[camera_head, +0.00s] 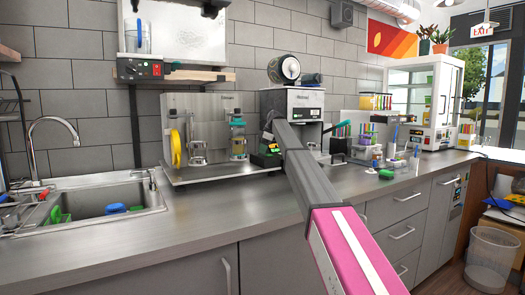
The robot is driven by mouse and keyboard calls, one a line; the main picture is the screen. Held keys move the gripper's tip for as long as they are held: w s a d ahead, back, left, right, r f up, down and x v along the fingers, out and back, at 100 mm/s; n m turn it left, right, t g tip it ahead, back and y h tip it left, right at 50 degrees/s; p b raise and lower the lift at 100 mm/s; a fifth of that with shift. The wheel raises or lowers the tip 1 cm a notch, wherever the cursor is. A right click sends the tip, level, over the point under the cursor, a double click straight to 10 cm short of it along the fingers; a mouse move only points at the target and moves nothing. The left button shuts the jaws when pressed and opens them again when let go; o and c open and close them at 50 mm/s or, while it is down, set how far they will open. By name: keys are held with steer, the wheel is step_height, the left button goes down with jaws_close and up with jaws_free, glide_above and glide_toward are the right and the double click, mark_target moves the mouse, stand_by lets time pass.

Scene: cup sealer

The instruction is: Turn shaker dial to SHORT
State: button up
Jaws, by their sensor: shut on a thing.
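My gripper (268,141) is small in the view, at the far end of my grey and pink arm, in front of the steel machines. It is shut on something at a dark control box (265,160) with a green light. What it holds is too small and too hidden to make out. No dial or SHORT label is readable. A steel machine (195,115) with a yellow ring stands left of my gripper.
A sink (105,203) with green and blue items is at the left. A wall shelf (190,76) holds a unit with a red-lit panel. Small containers (365,152) and a white glass-fronted cabinet (425,95) stand at the right. The front counter (215,215) is largely clear.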

stand_by(0.4)
steer(key=o, duration=0.8)
steer(key=v, duration=1)
steer(key=shift+r, duration=0.4)
steer(key=shift+d, duration=0.1)
